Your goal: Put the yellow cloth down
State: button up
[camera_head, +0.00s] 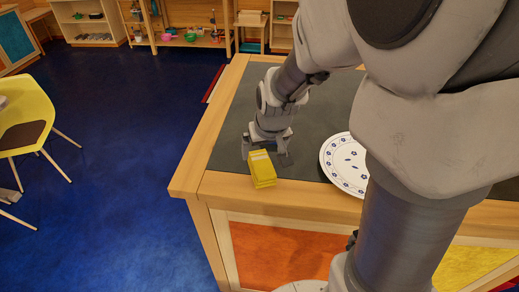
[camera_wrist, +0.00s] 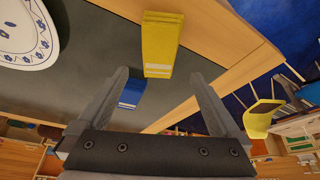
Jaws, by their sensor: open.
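The yellow cloth (camera_head: 262,170) is a folded yellow block with a pale band, resting on the near left part of the table top (camera_head: 228,137), by the wooden edge. My gripper (camera_head: 268,158) is just behind it, low over the dark table surface. In the wrist view the yellow cloth (camera_wrist: 161,45) lies beyond the two spread fingertips (camera_wrist: 160,80), with nothing held between them. Whether a finger touches the cloth I cannot tell.
A white plate with blue flowers (camera_head: 346,164) lies on the table to the right of the cloth. A yellow chair (camera_head: 25,115) stands at the left on the blue floor (camera_head: 120,170). Shelves (camera_head: 185,35) line the back wall.

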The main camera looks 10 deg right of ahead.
jog(key=s+r+t, duration=0.1)
jog(key=s+r, duration=1.3)
jog(key=s, duration=0.4)
jog(key=shift+s+r, duration=0.2)
jog(key=shift+s, duration=0.05)
jog(key=shift+f+b, duration=0.75)
jog(key=shift+f, duration=0.15)
